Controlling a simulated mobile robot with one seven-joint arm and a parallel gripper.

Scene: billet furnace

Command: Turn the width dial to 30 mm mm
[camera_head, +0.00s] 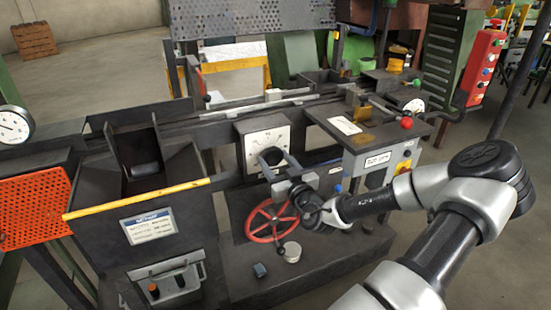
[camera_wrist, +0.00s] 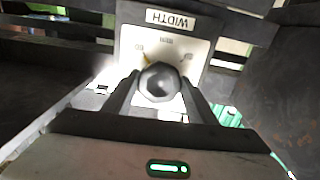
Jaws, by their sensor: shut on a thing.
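The width dial is a dark round knob on a pale plate. The plate (camera_head: 262,138) shows in the head view on the front of the dark machine. In the wrist view the plate (camera_wrist: 201,47) carries a "WIDTH" label, upside down, and small scale numbers around the knob (camera_wrist: 160,80). My gripper (camera_wrist: 159,88) has one finger on each side of the knob and is shut on it. In the head view my gripper (camera_head: 277,163) reaches the plate from the right. A yellowish mark shows at the knob's upper left in the wrist view; the exact setting is too blurred to read.
A red handwheel (camera_head: 272,220) sits just below my gripper. A labelled box with a yellow bar (camera_head: 140,197) stands to the left. A control box with a red and yellow switch (camera_head: 403,167) is to the right. A red button panel (camera_head: 484,65) hangs farther right.

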